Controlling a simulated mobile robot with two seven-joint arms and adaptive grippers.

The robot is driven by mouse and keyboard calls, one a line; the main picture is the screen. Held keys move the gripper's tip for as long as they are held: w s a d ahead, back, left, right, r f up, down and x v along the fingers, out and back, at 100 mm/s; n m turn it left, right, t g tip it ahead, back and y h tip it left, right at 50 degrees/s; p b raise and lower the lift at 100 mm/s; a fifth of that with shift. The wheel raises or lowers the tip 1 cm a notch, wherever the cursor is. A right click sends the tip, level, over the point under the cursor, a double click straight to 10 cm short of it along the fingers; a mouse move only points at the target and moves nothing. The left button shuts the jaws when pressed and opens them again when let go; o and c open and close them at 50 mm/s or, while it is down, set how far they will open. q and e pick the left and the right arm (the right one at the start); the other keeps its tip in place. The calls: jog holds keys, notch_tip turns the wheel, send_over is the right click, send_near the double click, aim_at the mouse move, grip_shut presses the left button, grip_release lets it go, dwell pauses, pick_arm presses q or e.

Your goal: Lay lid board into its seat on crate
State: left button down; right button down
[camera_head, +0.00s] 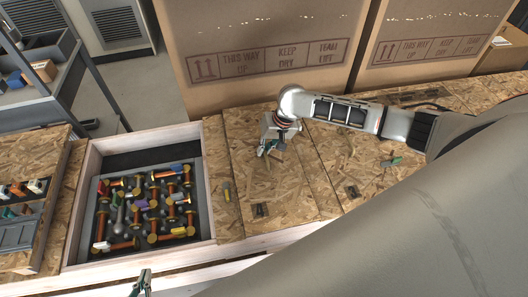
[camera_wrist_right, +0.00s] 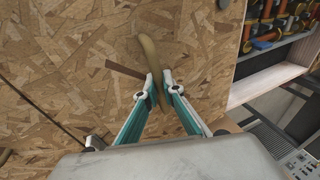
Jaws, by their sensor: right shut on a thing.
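The lid board (camera_head: 245,190) is a brown chipboard panel right of the crate's open bay. It also shows in the right wrist view (camera_wrist_right: 60,75). My right gripper (camera_head: 268,150) is above it, and in the right wrist view (camera_wrist_right: 155,85) its fingers are shut on a tan strap-like handle (camera_wrist_right: 148,50) on the board. I cannot tell whether the board is raised. The crate (camera_head: 208,160) has pale wooden walls around an open bay. My left gripper (camera_head: 140,284) is at the bottom edge, in front of the crate, apart from the board; its jaw opening is unclear.
The open bay holds a grey tray (camera_head: 97,200) with several orange spool-like parts. Another chipboard panel (camera_head: 40,145) with small parts lies at the left. Large cardboard boxes (camera_head: 260,60) stand behind the crate. A grey shelf (camera_head: 70,75) stands at the back left.

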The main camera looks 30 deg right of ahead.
jog(key=shift+w+f, duration=0.1)
jog(key=shift+f, duration=0.25)
jog(key=shift+f, duration=0.2)
jog(key=shift+f, duration=0.4)
jog(key=c, duration=2.2)
grip_release()
jog(key=shift+f, duration=0.1)
